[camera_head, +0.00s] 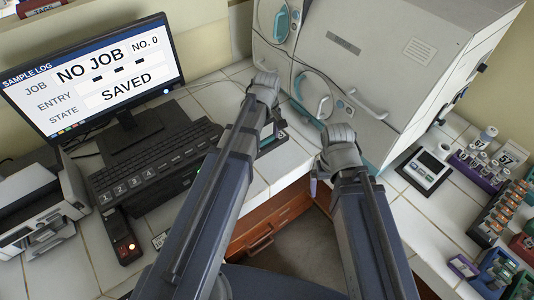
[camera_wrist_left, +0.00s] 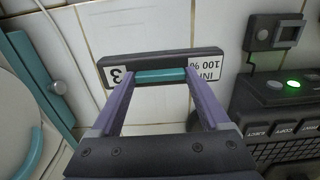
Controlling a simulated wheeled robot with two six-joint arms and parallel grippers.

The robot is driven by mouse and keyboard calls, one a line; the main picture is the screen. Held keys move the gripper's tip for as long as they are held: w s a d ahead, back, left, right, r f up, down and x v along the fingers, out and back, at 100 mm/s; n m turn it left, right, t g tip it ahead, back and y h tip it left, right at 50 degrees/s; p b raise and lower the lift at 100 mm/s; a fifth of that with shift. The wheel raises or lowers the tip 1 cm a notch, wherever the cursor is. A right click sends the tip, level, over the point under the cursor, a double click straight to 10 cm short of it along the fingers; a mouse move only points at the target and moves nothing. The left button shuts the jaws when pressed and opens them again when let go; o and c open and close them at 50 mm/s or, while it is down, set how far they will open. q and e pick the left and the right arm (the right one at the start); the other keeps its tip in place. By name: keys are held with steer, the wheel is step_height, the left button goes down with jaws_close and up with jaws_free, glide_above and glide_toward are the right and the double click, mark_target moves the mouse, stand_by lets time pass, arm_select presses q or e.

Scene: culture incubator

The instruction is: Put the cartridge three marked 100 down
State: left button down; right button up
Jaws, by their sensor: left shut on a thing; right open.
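The cartridge (camera_wrist_left: 225,66) is a dark bar with a teal middle and white labels reading 3 and "100 %", upside down in the left wrist view. My left gripper (camera_wrist_left: 162,84) is shut on its teal middle, one purple finger at each end of it. White tiles lie behind the cartridge; whether it touches them I cannot tell.
The incubator (camera_head: 380,60) stands at the back. A keyboard (camera_head: 155,160) and a monitor (camera_head: 95,75) reading "NO JOB" and "SAVED" are left. A printer (camera_head: 40,215) and dark handset (camera_head: 124,240) are nearer. A small meter (camera_head: 424,168) and vial racks (camera_head: 478,168) stand right.

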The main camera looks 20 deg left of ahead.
mark_target(267, 143)
arm_select(q)
steer(key=shift+f+b, duration=2.55)
steer(key=shift+f, duration=0.6)
steer(key=shift+r, duration=0.1)
jaws_free()
step_height(267, 143, up, 12)
steer(key=p, duration=1.2)
steer(key=shift+c, duration=0.2)
